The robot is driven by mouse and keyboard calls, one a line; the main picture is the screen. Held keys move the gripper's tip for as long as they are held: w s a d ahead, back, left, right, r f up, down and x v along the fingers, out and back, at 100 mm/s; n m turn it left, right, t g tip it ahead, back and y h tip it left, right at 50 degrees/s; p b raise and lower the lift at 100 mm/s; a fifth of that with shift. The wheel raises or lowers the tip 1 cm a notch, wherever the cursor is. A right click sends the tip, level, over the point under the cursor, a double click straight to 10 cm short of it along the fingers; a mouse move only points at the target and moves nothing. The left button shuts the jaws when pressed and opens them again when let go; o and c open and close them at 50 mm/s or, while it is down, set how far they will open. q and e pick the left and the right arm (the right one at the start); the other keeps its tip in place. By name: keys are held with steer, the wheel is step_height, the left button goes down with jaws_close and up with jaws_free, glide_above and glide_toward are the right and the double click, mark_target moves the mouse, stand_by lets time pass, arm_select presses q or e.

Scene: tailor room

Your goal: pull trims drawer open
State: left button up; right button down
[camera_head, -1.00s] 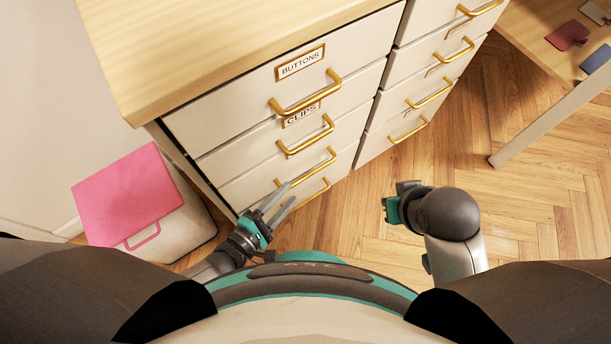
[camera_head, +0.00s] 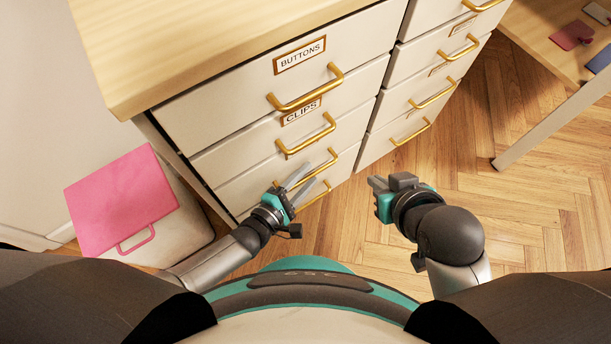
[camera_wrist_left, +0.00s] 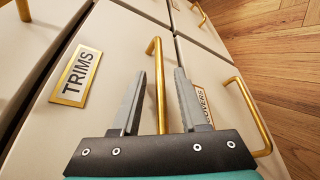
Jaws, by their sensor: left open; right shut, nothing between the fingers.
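The trims drawer (camera_wrist_left: 110,35) has a white front with a brass-framed TRIMS label (camera_wrist_left: 77,76) in the left wrist view. Its brass bar handle (camera_wrist_left: 160,85) lies between the two fingers of my left gripper (camera_wrist_left: 160,85), which is open, with a gap visible on both sides of the bar. In the head view my left gripper (camera_head: 307,183) is at the lower drawers of the left column, partly covering the trims handle (camera_head: 322,165). My right gripper (camera_head: 373,188) is shut and empty, over the floor right of the cabinet.
Drawers labelled BUTTONS (camera_head: 300,55) and CLIPS (camera_head: 301,111) are above, with protruding brass handles. A pink-lidded box (camera_head: 122,200) stands left of the cabinet. A table leg (camera_head: 545,125) is at the right. Wood floor (camera_head: 530,220) in front of the cabinet's right side is clear.

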arm_select(q)
jaws_close()
stand_by(1.4)
